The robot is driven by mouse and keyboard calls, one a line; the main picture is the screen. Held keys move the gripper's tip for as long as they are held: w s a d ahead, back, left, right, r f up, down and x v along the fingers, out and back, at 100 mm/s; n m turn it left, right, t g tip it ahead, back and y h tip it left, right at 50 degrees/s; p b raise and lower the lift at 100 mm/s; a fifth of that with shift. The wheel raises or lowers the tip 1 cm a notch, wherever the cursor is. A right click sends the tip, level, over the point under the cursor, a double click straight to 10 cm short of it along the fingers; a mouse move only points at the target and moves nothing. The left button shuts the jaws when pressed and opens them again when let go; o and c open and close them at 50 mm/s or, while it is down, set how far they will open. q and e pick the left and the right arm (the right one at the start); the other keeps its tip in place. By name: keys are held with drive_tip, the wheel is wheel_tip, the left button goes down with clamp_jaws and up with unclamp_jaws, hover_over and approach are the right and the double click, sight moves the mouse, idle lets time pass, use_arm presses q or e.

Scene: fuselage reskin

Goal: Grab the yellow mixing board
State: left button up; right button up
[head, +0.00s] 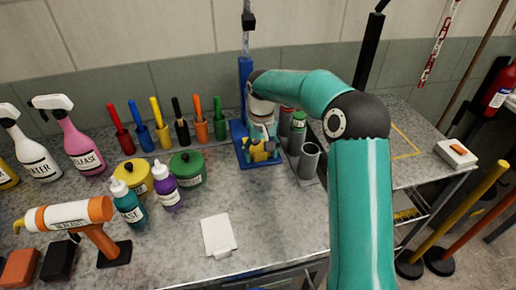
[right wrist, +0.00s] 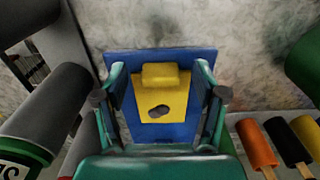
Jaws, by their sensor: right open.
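The yellow mixing board (right wrist: 172,98) lies on a blue base (right wrist: 118,62) in the right wrist view. It has a raised yellow block at one end and a dark oval patch near its middle. In the head view, the yellow board (head: 260,153) shows partly behind my right gripper, on the foot of the blue stand (head: 246,85). My right gripper (right wrist: 161,95) is open, with one finger on each side of the board. I cannot tell whether the fingers touch it. My left gripper is not in view.
Grey cylinders (head: 309,160) stand close to the right of the blue stand. Coloured-handled tools (head: 200,125) and a green pot (head: 187,170) are to its left. A white board (head: 218,235) lies near the front edge, with bare counter around it.

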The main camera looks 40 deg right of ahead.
drive_tip(key=shift+f, duration=0.4)
drive_tip(key=shift+c, duration=0.4)
drive_tip(key=c, duration=1.1)
drive_tip(key=shift+r, duration=0.1)
drive_tip(key=shift+c, duration=0.2)
